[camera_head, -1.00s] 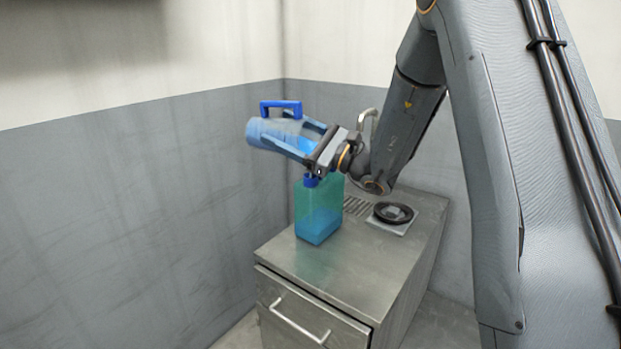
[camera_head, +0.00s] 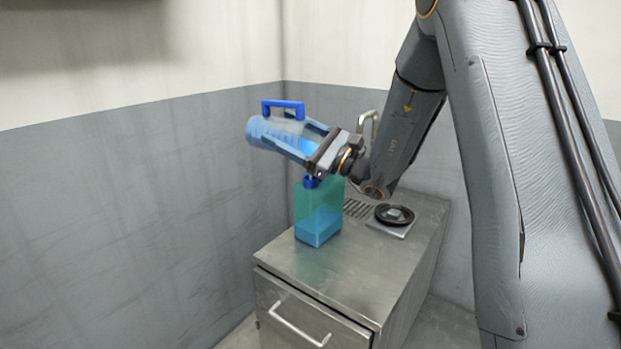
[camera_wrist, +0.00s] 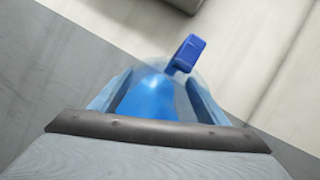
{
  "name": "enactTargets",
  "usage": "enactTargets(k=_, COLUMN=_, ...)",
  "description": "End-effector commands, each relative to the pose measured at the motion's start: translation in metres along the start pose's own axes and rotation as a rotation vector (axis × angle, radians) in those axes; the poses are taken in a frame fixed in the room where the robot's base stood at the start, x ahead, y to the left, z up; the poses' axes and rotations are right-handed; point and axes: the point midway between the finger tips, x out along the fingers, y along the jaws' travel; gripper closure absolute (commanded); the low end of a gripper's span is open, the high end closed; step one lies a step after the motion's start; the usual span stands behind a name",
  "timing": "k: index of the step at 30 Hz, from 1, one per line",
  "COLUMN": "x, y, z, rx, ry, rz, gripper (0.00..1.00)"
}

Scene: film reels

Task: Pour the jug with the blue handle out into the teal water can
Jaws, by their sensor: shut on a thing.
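The jug (camera_head: 262,131) is clear with a blue handle (camera_head: 283,103) on its upper side. It is tipped nearly onto its side, its base to the left, above the water can. Blue liquid shows inside it, also in the wrist view (camera_wrist: 150,98). My gripper (camera_head: 296,143) is shut on the jug's body, fingers on both sides. The teal water can (camera_head: 318,213) stands upright on the metal cabinet, with a blue neck (camera_head: 311,182) just below the gripper. Liquid fills its lower part. The jug's mouth is hidden by my gripper, so I cannot see a stream.
The metal cabinet (camera_head: 290,262) has a drawer handle (camera_head: 298,322) in front. A black round reel (camera_head: 394,215) lies on a plate at right, near a bent metal tap (camera_head: 369,122). Walls stand close behind and left.

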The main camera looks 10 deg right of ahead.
Motion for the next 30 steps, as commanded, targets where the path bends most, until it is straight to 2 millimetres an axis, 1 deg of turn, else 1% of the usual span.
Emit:
enactTargets(k=19, x=-0.0002, y=-0.0003, z=0.0003, rx=-0.001, ry=-0.005, rz=-0.002, gripper=0.67)
enactTargets(k=30, x=-0.0037, y=-0.0018, z=0.0052, rx=-0.012, ry=-0.07, rz=-0.026, gripper=0.67)
